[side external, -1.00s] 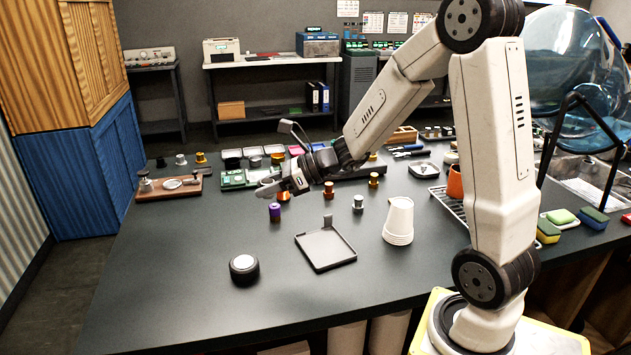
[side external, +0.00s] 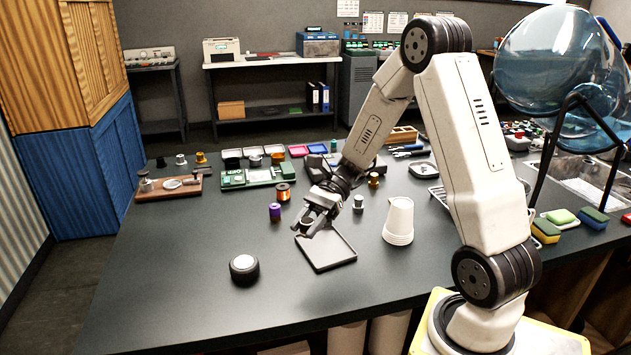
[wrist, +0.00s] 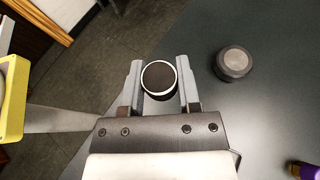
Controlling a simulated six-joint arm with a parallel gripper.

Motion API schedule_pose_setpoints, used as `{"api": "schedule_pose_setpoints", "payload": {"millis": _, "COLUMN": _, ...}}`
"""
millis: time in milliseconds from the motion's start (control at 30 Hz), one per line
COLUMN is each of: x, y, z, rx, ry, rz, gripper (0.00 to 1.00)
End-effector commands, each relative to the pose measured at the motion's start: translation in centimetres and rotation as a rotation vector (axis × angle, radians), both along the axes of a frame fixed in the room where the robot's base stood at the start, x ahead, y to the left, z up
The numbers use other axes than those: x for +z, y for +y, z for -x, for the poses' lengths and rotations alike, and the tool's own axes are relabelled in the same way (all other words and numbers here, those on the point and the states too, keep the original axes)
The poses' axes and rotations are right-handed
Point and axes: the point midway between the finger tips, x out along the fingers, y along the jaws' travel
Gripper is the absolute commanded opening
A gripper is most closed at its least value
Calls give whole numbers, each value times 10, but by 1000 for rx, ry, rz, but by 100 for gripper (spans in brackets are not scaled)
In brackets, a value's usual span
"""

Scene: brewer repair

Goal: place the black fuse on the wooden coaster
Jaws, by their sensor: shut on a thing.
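My gripper (side external: 312,226) is above the small black tray, pointing down toward the front left. In the wrist view its two fingers (wrist: 160,85) are closed on a round piece with a dark top and a pale rim. This piece looks like the black fuse (wrist: 159,76). In the side view the held piece is hard to make out between the fingers. I cannot clearly identify a wooden coaster in either view.
A black puck (side external: 244,269) stands at the front left. The black tray (side external: 330,262) lies under my gripper. White stacked cups (side external: 399,221) stand to its right. A purple spool (side external: 275,211), an orange spool (side external: 283,192) and a brown board (side external: 150,192) are farther left.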

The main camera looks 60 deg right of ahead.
Motion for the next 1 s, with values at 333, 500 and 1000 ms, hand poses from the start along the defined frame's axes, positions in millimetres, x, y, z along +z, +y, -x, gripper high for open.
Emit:
{"api": "schedule_pose_setpoints", "payload": {"millis": 333, "x": -18, "y": -21, "z": 41, "rx": 382, "ry": 1, "rz": 0, "gripper": 0}}
{"api": "schedule_pose_setpoints", "payload": {"millis": 500, "x": -24, "y": -35, "z": 61, "rx": 570, "ry": -1, "rz": 0, "gripper": 0}}
{"api": "schedule_pose_setpoints", "payload": {"millis": 1000, "x": -31, "y": -87, "z": 111, "rx": 1113, "ry": 0, "rz": -1, "gripper": 0}}
